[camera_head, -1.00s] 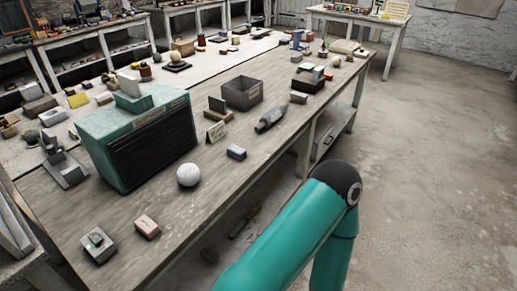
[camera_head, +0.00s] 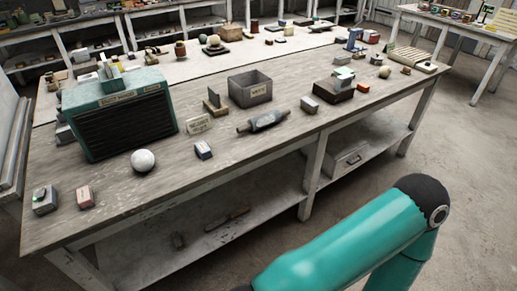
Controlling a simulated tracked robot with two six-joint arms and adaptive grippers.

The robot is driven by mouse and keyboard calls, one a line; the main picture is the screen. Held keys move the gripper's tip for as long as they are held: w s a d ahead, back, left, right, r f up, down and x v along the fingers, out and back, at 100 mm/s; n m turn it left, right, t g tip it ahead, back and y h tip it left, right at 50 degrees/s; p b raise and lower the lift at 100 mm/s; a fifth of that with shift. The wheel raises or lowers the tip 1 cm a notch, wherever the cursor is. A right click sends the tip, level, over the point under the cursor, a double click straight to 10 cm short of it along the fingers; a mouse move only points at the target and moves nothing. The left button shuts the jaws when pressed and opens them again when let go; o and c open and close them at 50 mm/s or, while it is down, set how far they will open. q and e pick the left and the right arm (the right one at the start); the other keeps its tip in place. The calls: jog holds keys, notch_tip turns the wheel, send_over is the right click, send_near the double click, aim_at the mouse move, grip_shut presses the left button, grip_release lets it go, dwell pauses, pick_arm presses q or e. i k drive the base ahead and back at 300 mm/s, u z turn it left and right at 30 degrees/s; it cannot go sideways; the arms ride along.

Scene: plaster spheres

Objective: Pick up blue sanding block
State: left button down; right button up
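A small block with bluish sides and a pale top (camera_head: 203,149) lies near the front edge of the long wooden workbench (camera_head: 185,190). It looks like the blue sanding block, but it is small in the picture. It stands apart from the white plaster sphere (camera_head: 143,160) on its left and the grey cylindrical tool (camera_head: 262,122) on its right. Nothing touches it. A teal link of my arm shows at the lower right, away from the bench top. Neither gripper is in view.
A teal slatted cabinet (camera_head: 125,125), a card sign (camera_head: 198,124) and an open grey box (camera_head: 250,88) stand behind the block. A reddish block (camera_head: 85,197) lies at the front left. Bare bench top lies around the sphere. A lower shelf (camera_head: 265,195) runs underneath.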

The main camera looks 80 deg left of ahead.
aim_at(204, 151)
jog(key=z, duration=0.35)
jog(key=i, duration=0.5)
jog(key=u, duration=2.35)
jog(key=i, duration=0.25)
jog(key=u, duration=1.95)
jog(key=k, duration=0.45)
jog(key=u, duration=0.4)
jog(key=i, duration=1.5)
jog(key=z, duration=0.4)
